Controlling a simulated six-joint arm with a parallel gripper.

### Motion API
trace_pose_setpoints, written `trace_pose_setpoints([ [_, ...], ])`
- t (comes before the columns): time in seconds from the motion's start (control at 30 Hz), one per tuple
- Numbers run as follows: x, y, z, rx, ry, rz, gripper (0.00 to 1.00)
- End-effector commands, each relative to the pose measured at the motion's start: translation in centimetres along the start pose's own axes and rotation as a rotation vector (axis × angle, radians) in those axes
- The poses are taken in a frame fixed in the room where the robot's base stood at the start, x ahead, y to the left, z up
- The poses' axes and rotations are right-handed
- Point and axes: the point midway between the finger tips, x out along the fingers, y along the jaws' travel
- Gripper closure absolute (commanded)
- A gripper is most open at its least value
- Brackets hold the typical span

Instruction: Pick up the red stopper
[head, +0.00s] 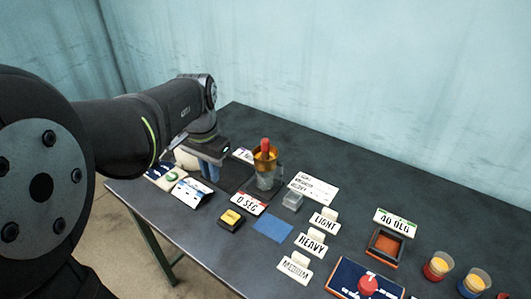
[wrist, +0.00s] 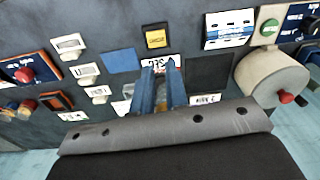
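A red stopper-like piece (head: 265,146) stands upright on top of an amber and clear glass vessel (head: 267,178) near the table's middle. In the wrist view this vessel is not clearly visible, probably behind the fingers. My gripper (head: 209,172) is left of the vessel, pointing down and apart from it. A red knob (head: 367,285) sits on a blue board at the front, also seen in the wrist view (wrist: 24,75). Another red tip (wrist: 286,97) shows on a beige round body.
A beige rounded body (wrist: 272,78) stands beside a dark pad (wrist: 208,73). A yellow-topped block (head: 231,218), a small clear box (head: 292,200), a blue square (head: 272,230) and label cards lie around. An orange-rimmed tray (head: 384,247) and two cups are at the right.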

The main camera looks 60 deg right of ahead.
Motion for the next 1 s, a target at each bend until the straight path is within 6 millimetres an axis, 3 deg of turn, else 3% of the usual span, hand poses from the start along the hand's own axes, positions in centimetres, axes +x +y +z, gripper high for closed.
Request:
trace_pose_setpoints([
  [0.03, 0.0, 0.0, 0.0, 0.0, 0.0, 0.0, 0.76],
  [0.1, 0.0, 0.0, 0.0, 0.0, 0.0, 0.0, 0.67],
  [0.37, 0.0, 0.0, -0.1, 0.001, 0.0, 0.0, 0.67],
  [0.47, -0.5, -0.1, -1.2, 0.017, 0.0, 0.001, 0.67],
  [0.57, -1.6, -0.3, -3.9, 0.054, -0.004, 0.003, 0.67],
  [0.7, -3.9, -0.2, -9.4, 0.137, -0.011, 0.009, 0.67],
  [0.9, -6.7, 1.0, -16.6, 0.259, -0.025, 0.019, 0.67],
  [1.0, -7.8, 1.7, -19.1, 0.308, -0.029, 0.022, 0.67],
])
